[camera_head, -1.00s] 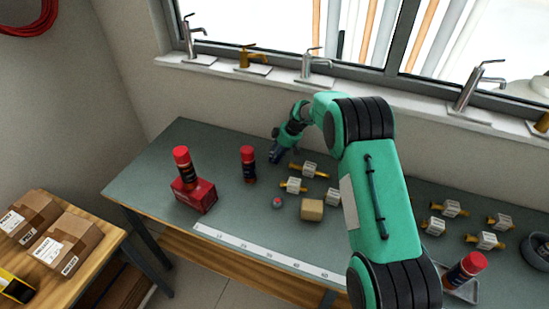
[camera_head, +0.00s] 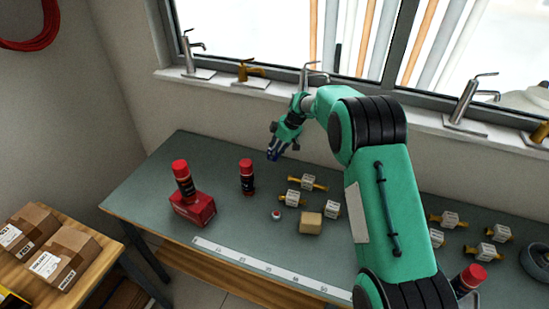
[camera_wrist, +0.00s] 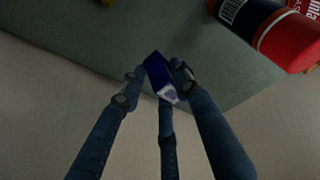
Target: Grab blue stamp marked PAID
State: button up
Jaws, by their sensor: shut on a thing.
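My gripper (camera_head: 277,147) is above the back part of the grey-green table in the head view. In the wrist view its fingers (camera_wrist: 161,85) are closed around a small dark blue block, the blue stamp (camera_wrist: 157,70), with a pale lower end. The stamp also shows as a dark blue bit at the gripper's tip in the head view (camera_head: 273,155). The stamp appears clear of the table. I cannot read any marking on it.
A red-capped can (camera_head: 247,177) stands left of my gripper. Several valves (camera_head: 307,182), a cardboard box (camera_head: 311,222) and a small red-topped item (camera_head: 276,215) lie to the right and front. A ruler strip (camera_head: 270,268) edges the table (camera_head: 150,180).

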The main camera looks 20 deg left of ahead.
jog(key=shift+r, duration=0.2)
dwell(0.4)
jog(key=shift+d, duration=0.15)
